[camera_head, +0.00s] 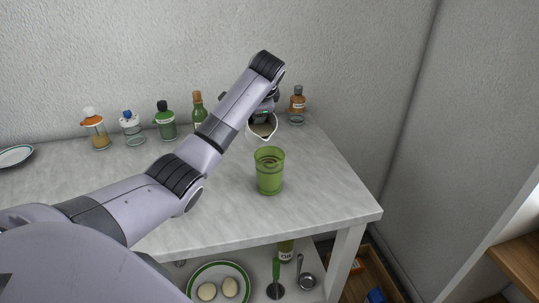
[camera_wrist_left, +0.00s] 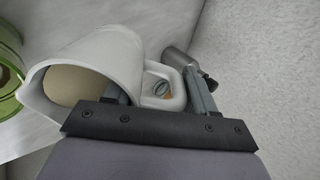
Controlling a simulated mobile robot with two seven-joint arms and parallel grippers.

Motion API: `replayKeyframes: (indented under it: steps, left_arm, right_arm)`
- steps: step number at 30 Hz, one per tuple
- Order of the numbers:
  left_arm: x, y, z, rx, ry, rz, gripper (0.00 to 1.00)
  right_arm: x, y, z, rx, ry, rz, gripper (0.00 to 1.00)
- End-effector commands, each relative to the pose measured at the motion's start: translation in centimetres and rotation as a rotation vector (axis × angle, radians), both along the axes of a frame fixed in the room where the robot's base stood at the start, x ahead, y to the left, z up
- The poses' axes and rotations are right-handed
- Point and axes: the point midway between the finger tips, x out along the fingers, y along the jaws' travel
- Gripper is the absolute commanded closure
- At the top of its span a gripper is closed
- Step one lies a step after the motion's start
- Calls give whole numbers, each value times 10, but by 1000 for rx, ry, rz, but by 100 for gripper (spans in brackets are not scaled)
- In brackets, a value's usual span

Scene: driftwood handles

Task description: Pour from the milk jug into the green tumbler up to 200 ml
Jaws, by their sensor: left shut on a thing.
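The white milk jug (camera_head: 262,130) is held by my left gripper (camera_head: 268,104), which is mostly hidden behind my own arm in the head view. The wrist view shows the jug (camera_wrist_left: 95,48) with pale cream milk inside, and the left gripper (camera_wrist_left: 165,92) shut at its handle. The translucent green tumbler (camera_head: 269,172) stands upright on the table, just in front of the jug and apart from it. Its edge also shows at the left of the wrist view (camera_wrist_left: 8,62). I see no stream of milk. The tumbler's fill level is hard to make out. My right gripper is out of view.
A plate (camera_head: 15,156) lies far left. The table right of the tumbler is clear. A lower shelf holds a plate with eggs (camera_head: 219,270) and utensils.

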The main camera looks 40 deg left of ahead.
Motion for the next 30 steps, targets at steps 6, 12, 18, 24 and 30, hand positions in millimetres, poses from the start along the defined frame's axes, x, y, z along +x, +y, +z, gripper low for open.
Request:
replayKeyframes:
  steps: [6, 12, 18, 24, 30]
  left_arm:
    - [1, 0, 3, 12, -12, 0, 100]
    - [1, 0, 4, 22, -19, -1, 100]
    - [2, 0, 6, 31, -27, -1, 100]
    - [2, 0, 7, 41, -34, -1, 100]
    - [3, -1, 8, 50, -42, -1, 100]
  right_arm:
    - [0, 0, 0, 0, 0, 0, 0]
    - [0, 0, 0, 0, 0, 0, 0]
    - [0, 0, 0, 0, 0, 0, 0]
    - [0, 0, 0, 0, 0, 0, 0]
    - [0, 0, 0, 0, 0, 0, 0]
